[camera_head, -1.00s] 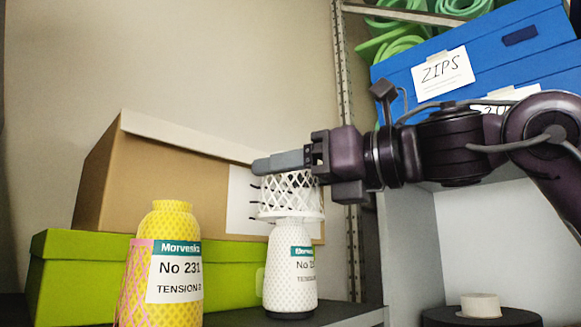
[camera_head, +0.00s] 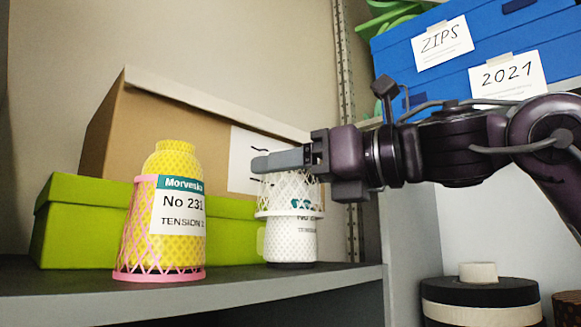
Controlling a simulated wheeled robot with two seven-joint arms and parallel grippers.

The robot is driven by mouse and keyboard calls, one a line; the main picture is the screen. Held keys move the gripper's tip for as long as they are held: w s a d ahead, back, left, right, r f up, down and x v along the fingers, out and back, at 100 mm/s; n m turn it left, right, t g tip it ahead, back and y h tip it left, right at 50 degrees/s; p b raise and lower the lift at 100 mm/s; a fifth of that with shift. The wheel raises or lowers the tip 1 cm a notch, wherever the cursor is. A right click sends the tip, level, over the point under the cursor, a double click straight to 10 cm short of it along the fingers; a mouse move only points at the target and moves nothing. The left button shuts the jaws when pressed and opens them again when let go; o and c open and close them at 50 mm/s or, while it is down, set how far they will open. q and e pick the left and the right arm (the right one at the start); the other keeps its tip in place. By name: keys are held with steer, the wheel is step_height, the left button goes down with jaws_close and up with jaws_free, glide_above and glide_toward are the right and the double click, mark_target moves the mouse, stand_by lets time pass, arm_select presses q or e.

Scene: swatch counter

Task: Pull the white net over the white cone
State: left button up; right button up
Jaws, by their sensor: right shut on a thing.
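The white cone (camera_head: 290,245) stands upright on the shelf, its label partly covered. The white net (camera_head: 290,190), an open lattice sleeve, is around the cone's upper part; its lower rim circles the cone about mid-height, across the label. The cone's lower part is bare. My right gripper (camera_head: 277,162) comes in from the right and is shut on the net's top edge, hiding part of it and the cone's top. My left gripper is not in view.
A yellow cone (camera_head: 178,222) in a pink net (camera_head: 161,277) stands left on the grey shelf (camera_head: 230,288). Behind are a green box (camera_head: 80,225) and a brown box (camera_head: 170,120). Blue boxes (camera_head: 440,70) sit upper right; a black-and-white round stack (camera_head: 480,300) is lower right.

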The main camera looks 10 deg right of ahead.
mark_target(318, 198)
steer(key=shift+f+b, duration=0.45)
steer(key=shift+f, duration=0.35)
steer(key=shift+f+b, duration=0.7)
steer(key=shift+f, duration=0.25)
steer(key=shift+f, duration=0.1)
steer(key=o, duration=1)
steer(key=b+v, duration=0.2)
steer(key=v, duration=0.5)
steer(key=shift+f+b, duration=0.1)
steer(key=shift+b, duration=0.25)
steer(key=shift+s+d, duration=0.35)
steer(key=shift+d, duration=0.05)
steer(key=shift+w, duration=0.1)
